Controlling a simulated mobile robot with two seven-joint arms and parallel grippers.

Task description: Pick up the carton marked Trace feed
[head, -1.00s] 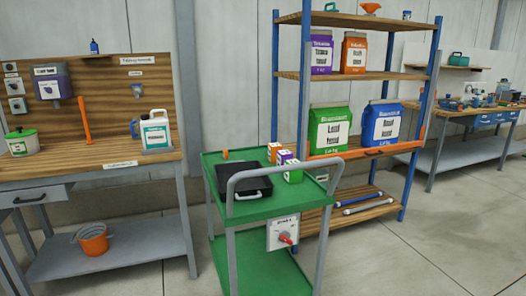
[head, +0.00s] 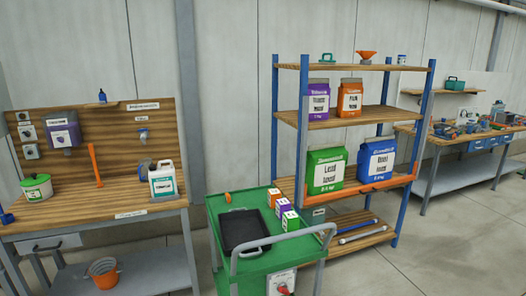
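Three small cartons stand in a row on the right side of the green cart's top: an orange one (head: 275,197), a purple one (head: 283,207) and a green one (head: 290,221). Their printing is too small to read, so I cannot tell which is marked Trace feed. Larger packs stand on the blue-posted rack: a purple pack (head: 319,101), an orange pack (head: 350,99), a green pack (head: 325,172) and a blue pack (head: 376,160). The purple pack's label is blurred. Neither of my grippers shows in the view.
The cart (head: 224,203) carries a black tray (head: 243,230) and a small orange item (head: 228,197); its grey handle (head: 285,238) rises in front. A wooden workbench (head: 100,208) at left holds a white jug (head: 163,183) and a green-lidded pot (head: 37,187). Floor is clear at right.

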